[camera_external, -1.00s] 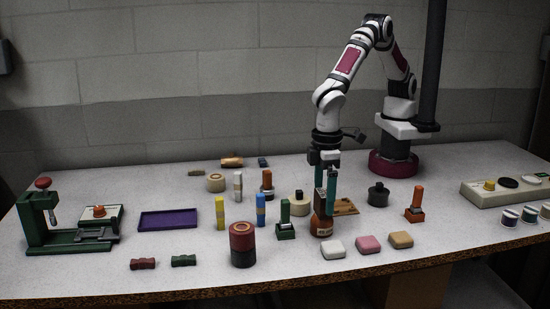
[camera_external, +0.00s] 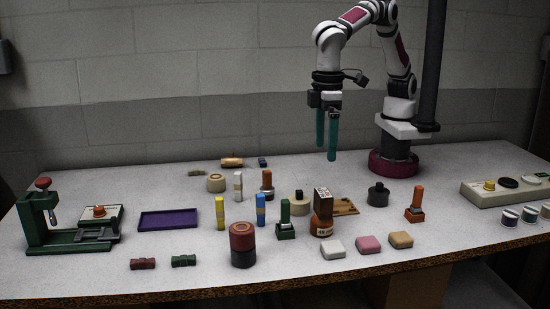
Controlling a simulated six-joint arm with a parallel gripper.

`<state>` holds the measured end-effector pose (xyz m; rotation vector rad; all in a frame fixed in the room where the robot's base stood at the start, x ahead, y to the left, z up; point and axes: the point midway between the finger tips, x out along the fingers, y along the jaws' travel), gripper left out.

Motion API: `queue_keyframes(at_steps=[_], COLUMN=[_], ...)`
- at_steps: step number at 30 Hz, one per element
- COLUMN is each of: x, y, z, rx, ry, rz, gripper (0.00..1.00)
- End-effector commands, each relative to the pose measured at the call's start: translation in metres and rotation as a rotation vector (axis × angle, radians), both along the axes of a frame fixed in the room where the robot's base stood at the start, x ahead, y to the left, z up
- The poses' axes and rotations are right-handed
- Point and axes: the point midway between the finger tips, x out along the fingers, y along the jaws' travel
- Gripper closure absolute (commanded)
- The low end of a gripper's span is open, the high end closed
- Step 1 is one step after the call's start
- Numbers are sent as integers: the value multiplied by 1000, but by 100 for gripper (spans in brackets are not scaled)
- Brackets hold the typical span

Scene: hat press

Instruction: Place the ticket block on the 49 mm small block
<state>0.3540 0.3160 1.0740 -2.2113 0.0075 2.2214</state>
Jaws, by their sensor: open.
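An upright brown piece stands right of centre on the table, with a dark upper block (camera_external: 323,201) with a patterned top face above an orange-brown lower body (camera_external: 321,226) with a pale label. I cannot tell for sure which of these is the ticket block or the small block, nor whether they are separate pieces. My gripper (camera_external: 327,158) is open and empty, its two green fingers pointing down well above and apart from the brown piece.
A white block (camera_external: 333,249) lies in front. A red and dark cylinder (camera_external: 242,243) and purple tray (camera_external: 168,219) are further left.

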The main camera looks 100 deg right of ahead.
Motion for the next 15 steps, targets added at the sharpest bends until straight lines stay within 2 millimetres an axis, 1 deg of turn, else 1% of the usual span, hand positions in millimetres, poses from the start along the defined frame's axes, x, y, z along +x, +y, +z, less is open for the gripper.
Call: queue_keyframes(at_steps=[2,3,5,6,8,9,10,12,15], x=[-1,-8,-28,-50,-88,-116,-136,-177,-213], y=[-40,-73,-129,-165,-210,-234,-248,-268,-279], z=[20,33,50,57,60,57,53,39,22], rx=[12,22,40,54,77,92,102,124,143], ry=[6,13,25,33,41,46,47,50,52], rz=[-50,-88,-156,-204,-273,-317,-348,-408,-460], gripper=[1,1,1,1,1,1,1,1,1])
